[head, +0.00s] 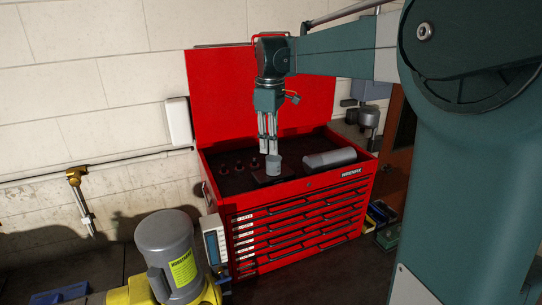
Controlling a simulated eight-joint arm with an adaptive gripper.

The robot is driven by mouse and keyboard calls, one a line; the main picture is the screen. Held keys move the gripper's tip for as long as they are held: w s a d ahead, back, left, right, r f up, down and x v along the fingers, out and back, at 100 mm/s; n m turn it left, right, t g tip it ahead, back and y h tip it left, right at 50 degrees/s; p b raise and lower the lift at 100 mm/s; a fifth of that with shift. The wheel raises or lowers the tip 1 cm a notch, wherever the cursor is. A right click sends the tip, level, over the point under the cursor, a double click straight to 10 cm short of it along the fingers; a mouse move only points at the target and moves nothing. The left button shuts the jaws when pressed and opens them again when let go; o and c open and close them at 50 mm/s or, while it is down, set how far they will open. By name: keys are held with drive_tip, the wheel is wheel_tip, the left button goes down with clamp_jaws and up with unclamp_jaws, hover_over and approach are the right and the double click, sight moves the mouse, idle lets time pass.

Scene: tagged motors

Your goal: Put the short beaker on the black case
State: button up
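A small grey cup, which looks like the short beaker (273,166), is upright in the open top of the red tool chest, directly below my gripper. Under and around it is a dark, flat block (262,179), which looks like the black case. The beaker appears to be on or just above its top; contact is too small to tell. My gripper (268,152) points straight down, with its fingertips at the beaker's rim. Whether the fingers are closed on the beaker is not clear at this size.
The red tool chest (300,222) has a raised lid behind. A grey cylinder (329,158) lies to the right in the top tray. Several small dark red pieces (238,166) stand to the left. A grey motor (167,248) with a yellow label is in front left.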

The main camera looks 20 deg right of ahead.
drive_tip(key=shift+r, duration=1.45)
drive_tip(key=s+a+f+m+t, duration=0.2)
drive_tip(key=s+a, duration=0.2)
drive_tip(key=s, duration=0.4)
drive_tip(key=s+a+f+m+t, duration=0.15)
drive_tip(key=s+a, duration=0.25)
drive_tip(key=s, duration=0.5)
drive_tip(key=s+a+f+m+t, duration=0.1)
drive_tip(key=s+a+f+m, duration=0.1)
drive_tip(key=s+f, duration=0.5)
drive_tip(key=s+a+f+m+t, duration=0.2)
drive_tip(key=s+f+m, duration=0.2)
drive_tip(key=s+f, duration=0.3)
drive_tip(key=shift+s+a, duration=0.35)
drive_tip(key=shift+s, duration=0.75)
drive_tip(key=shift+t, duration=0.25)
wheel_tip(320, 180, down, 17)
drive_tip(key=b, duration=1.7)
drive_tip(key=shift+b, duration=0.3)
drive_tip(key=shift+f, duration=0.1)
